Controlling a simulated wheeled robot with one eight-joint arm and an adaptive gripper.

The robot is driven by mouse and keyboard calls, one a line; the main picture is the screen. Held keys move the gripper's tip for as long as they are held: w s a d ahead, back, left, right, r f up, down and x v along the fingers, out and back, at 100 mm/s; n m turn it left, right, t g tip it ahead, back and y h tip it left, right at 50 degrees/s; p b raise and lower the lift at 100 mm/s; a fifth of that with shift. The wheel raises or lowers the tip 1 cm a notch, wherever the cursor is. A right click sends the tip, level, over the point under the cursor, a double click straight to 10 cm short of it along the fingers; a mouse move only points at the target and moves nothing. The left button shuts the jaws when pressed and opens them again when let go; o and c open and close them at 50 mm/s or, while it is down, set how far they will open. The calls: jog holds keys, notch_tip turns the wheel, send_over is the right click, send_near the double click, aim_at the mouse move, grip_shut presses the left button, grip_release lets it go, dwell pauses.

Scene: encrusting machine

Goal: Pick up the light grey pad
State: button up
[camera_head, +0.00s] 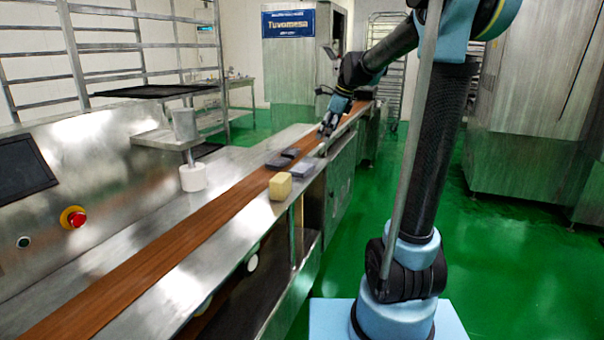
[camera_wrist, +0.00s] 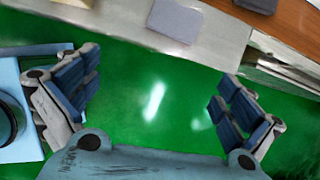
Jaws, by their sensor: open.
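The light grey pad (camera_head: 301,167) lies flat on the metal ledge beside the brown belt, near the ledge's outer edge. In the wrist view the pad (camera_wrist: 175,19) shows at the top, beyond the fingers. My gripper (camera_head: 324,131) is above the far part of the ledge, beyond the pad. In the wrist view my gripper (camera_wrist: 153,92) is open, its fingers wide apart, with only green floor between them. It is empty and apart from the pad.
A yellow block (camera_head: 280,186) stands on the ledge in front of the pad. Two darker pads lie by the belt, one nearer (camera_head: 277,162) and one farther (camera_head: 290,153). Green floor is open right of the machine.

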jog(key=w+a+m, duration=0.1)
jog(key=w+a, duration=0.1)
jog(key=w, duration=0.1)
send_over(304, 167)
jog(key=s+d, duration=0.2)
jog(key=shift+m, duration=0.4)
jog(key=f, duration=1.1)
jog(key=shift+w+d, duration=0.15)
jog(key=shift+w, duration=0.1)
jog(key=shift+a+x, duration=0.2)
jog(key=shift+x, duration=2.35)
jog(key=shift+r, duration=0.1)
jog(key=c, duration=0.8)
